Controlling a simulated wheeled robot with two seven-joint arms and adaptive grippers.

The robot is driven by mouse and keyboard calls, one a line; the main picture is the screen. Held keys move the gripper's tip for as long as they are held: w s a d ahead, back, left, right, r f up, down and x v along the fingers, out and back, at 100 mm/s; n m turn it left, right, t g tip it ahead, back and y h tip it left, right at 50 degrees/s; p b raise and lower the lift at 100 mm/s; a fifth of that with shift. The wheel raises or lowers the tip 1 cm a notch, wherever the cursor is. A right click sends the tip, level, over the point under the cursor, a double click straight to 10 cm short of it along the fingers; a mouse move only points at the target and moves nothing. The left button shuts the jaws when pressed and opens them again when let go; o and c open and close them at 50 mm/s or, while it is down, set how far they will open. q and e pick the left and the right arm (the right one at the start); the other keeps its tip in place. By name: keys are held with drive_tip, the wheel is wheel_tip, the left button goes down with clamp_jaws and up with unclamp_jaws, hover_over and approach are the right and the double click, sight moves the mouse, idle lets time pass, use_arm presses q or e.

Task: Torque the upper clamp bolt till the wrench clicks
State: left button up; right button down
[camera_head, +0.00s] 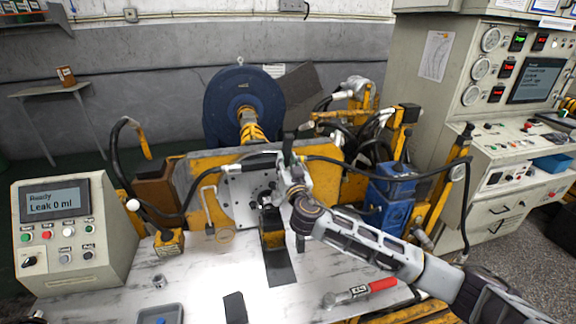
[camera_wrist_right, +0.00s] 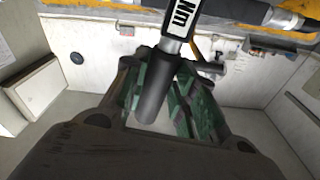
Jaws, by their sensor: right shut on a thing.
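My right arm comes in from the lower right in the head view. Its gripper (camera_head: 288,158) is at the front of the metal plate (camera_head: 243,205) on the yellow stand. In the right wrist view the green-padded fingers (camera_wrist_right: 170,92) are shut around the black grip of a torque wrench (camera_wrist_right: 154,92). The wrench has a white section marked Nm and runs up out of the picture. Its head is not seen in the wrist view, and I cannot make it out in the head view. I cannot pick out the upper clamp bolt. My left gripper is not in view.
A red-handled tool (camera_head: 366,291) lies on the bench (camera_head: 200,285) at the right front. A control box (camera_head: 70,232) reading "Leak 0 ml" stands left. Black hoses (camera_head: 385,165) cross by the stand, with a blue block (camera_head: 392,190) right of the gripper.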

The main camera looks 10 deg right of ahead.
drive_tip(key=shift+w+r, duration=0.15)
drive_tip(key=shift+w, duration=0.95)
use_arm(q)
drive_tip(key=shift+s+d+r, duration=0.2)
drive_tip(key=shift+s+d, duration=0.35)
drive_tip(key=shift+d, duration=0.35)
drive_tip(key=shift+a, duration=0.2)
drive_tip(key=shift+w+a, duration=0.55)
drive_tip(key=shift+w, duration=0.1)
use_arm(e)
drive_tip(key=shift+w, duration=0.15)
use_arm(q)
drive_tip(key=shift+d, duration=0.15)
